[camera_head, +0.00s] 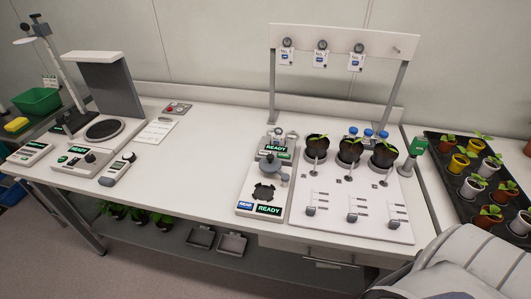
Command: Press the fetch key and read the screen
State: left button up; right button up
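Several devices with lit green screens stand on the white bench. A device with a dark plate (264,192) has a green READY screen (269,210) and a blue key (245,205) at its front; the key's label is too small to read surely. Behind it, another unit shows a READY screen (277,149). At the left, a console with a knob (80,159) also shows READY. I cannot tell which of these is the fetch key.
Three dark pots with seedlings (350,151) stand on a white board with sliders (352,215). A rack with numbered tags (345,40) rises behind. A black tray of potted plants (507,166) is at the right. The bench between the left console and the middle devices is mostly clear.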

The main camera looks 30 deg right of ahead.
grip_shut()
jog(key=shift+d, duration=0.1)
dwell(1.0)
